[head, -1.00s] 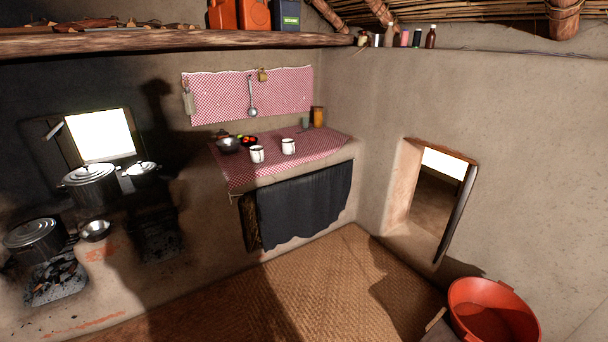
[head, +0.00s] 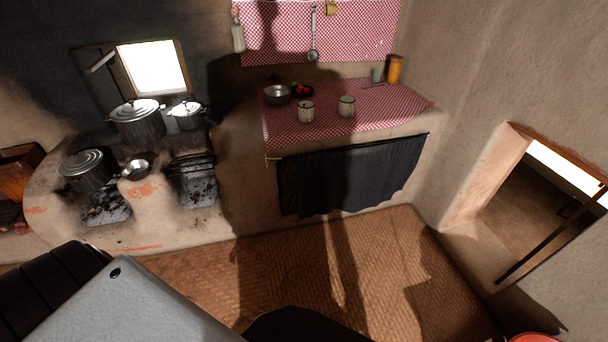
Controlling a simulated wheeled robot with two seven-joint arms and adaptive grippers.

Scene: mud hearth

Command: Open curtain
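The dark grey curtain (head: 350,178) hangs under the counter (head: 415,128) near the middle of the head view. It covers most of the opening below the counter, with a narrow dark gap at its left end. A shadow falls across it. Parts of my own body fill the lower left of the view, well short of the curtain. Neither of my grippers shows in the view.
The counter holds two white mugs (head: 306,112), a metal bowl (head: 277,94) and an orange container (head: 395,69). A mud stove with pots (head: 138,122) stands left. The woven floor mat (head: 290,255) is clear. A red basin (head: 533,338) is at bottom right.

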